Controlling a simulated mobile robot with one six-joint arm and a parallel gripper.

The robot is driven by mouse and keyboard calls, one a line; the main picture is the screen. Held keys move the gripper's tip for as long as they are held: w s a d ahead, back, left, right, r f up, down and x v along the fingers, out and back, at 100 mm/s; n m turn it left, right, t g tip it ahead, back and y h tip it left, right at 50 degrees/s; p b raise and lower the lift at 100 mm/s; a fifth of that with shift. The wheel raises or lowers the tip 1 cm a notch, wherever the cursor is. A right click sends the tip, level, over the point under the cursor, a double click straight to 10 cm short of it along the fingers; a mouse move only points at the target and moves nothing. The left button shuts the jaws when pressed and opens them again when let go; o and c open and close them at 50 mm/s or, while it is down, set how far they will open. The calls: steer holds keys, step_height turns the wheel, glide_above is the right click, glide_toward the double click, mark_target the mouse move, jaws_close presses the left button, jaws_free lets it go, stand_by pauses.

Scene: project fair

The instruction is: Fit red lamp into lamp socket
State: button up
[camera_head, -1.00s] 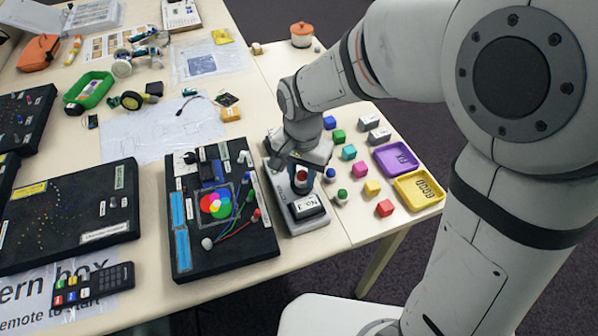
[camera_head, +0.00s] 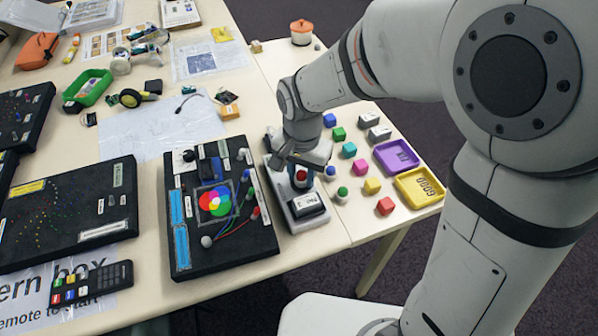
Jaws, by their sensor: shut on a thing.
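The red lamp (camera_head: 301,175) shows between the fingers of my gripper (camera_head: 301,178), which is shut on it. My gripper points down over the grey socket device (camera_head: 312,222), a box with a white label on its front part. The lamp is over the rear part of this device. The socket itself is hidden under the lamp and my gripper, so I cannot tell whether the lamp's base touches it or sits in it.
A green-topped lamp (camera_head: 342,194) and a blue-topped lamp (camera_head: 331,172) stand close on the right. Coloured cubes, a purple tray (camera_head: 383,147) and a yellow tray (camera_head: 441,203) lie beyond. A black board (camera_head: 200,262) with coloured discs and wires stands close on the left.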

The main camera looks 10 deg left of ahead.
steer(key=shift+f, duration=0.25)
steer(key=o, duration=1.4)
steer(key=shift+w+r, duration=0.1)
steer(key=shift+d+r, duration=0.1)
steer(key=shift+r, duration=0.15)
steer(key=shift+r+p, duration=2.55)
steer(key=shift+r, duration=0.7)
